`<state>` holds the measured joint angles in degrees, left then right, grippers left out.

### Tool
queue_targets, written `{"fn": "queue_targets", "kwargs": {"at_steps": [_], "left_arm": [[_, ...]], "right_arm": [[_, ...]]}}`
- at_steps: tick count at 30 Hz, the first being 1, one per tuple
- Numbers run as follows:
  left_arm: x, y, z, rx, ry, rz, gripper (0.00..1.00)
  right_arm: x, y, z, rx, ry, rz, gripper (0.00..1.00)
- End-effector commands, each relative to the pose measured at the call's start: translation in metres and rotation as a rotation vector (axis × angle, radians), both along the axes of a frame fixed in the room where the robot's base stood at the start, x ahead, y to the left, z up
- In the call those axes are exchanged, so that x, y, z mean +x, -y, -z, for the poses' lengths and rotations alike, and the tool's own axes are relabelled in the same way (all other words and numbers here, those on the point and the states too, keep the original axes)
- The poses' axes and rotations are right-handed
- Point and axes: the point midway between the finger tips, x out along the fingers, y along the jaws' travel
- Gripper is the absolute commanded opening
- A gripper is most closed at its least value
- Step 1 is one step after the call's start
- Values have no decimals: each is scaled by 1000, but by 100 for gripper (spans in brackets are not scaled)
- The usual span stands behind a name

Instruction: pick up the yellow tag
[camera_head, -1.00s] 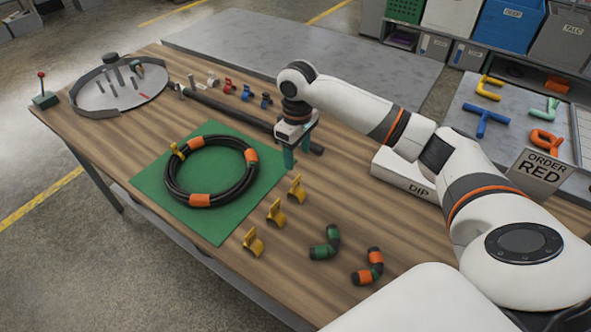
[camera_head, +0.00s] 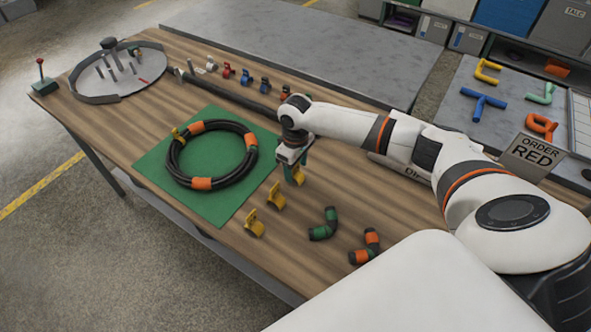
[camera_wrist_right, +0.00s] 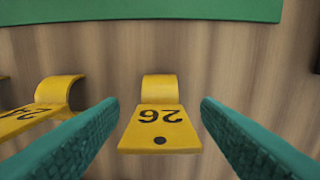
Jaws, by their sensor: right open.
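In the right wrist view a yellow tag marked 26 (camera_wrist_right: 158,128) lies on the wood between the two green fingers of my right gripper (camera_wrist_right: 158,104). The fingers are open, with a gap on each side of the tag. A second yellow tag marked 24 (camera_wrist_right: 45,105) lies to the left, outside the fingers. In the head view my right gripper (camera_head: 293,168) is over the farthest yellow tag (camera_head: 299,177) of a row, partly covering it. Two more yellow tags (camera_head: 276,197) (camera_head: 254,224) stand nearer. My left gripper is not in view.
A black hose coil (camera_head: 172,160) with orange bands and a yellow tag lies on a green mat (camera_head: 217,205). Green (camera_head: 324,226) and orange-banded (camera_head: 366,247) elbows lie on the near side. A dark bar (camera_head: 235,98) lies behind the gripper.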

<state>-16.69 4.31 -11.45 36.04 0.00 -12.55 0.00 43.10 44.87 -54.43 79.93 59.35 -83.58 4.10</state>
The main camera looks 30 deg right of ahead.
Motion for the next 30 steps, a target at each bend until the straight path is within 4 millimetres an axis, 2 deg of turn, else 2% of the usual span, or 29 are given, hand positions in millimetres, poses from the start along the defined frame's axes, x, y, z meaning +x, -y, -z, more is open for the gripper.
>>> {"fn": "queue_targets", "kwargs": {"at_steps": [7, 16, 25, 30], "left_arm": [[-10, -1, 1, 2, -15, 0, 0], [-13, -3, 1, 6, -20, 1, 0], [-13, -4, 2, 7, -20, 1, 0], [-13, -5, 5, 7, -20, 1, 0]], "right_arm": [[0, 0, 3, 0, -1, -1, 58], [0, 0, 2, 0, 0, -1, 11], [0, 0, -2, 1, 2, -1, 11], [1, 0, -28, 2, 4, -2, 11]]}}
